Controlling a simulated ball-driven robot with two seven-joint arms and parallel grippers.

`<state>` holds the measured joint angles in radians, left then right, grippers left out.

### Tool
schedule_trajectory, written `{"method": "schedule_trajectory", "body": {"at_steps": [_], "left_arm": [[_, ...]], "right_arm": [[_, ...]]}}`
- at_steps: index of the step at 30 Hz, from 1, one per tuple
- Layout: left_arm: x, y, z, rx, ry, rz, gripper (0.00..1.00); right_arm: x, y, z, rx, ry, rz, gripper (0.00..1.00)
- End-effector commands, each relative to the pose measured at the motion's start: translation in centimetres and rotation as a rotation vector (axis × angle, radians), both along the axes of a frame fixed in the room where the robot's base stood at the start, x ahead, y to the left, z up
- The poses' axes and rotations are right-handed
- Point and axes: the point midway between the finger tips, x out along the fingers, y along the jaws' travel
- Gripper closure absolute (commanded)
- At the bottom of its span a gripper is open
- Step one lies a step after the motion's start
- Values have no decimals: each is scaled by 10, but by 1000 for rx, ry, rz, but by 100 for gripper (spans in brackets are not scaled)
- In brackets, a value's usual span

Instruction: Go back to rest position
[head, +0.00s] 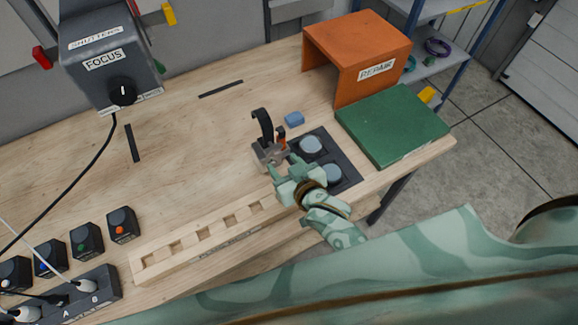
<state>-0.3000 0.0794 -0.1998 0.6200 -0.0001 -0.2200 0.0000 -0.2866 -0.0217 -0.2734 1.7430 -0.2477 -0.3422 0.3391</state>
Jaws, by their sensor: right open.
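My right gripper (279,168), pale green with darker patches, is over the wooden workbench (190,150) right of the middle of the head view. Its jaws are open. They are right beside a small grey metal fixture (262,153) with a black upright lever and a red-orange part. I cannot tell whether they touch it. The gripper partly covers a dark tray (346,168) with two round grey-blue discs. My left gripper is not in view.
A slotted wooden rail (205,238) runs along the front edge. An orange REPAIR box (345,45) and green box (392,122) stand at right. A FOCUS box (108,62) is at upper left; several switch blocks are at lower left.

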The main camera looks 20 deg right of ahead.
Motion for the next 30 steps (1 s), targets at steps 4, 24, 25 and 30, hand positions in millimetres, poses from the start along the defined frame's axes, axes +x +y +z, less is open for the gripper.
{"method": "schedule_trajectory", "body": {"at_steps": [4, 24, 25, 30], "left_arm": [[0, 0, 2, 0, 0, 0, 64], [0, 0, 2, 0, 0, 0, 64], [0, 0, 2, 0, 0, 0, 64], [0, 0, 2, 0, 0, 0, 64]], "right_arm": [[-18, -4, 7, 1, 1, 0, 51], [-23, -6, 10, -7, 4, -3, 51], [-24, -9, 10, -19, 9, -4, 51], [-41, -51, 19, -229, 113, -30, 51]]}}
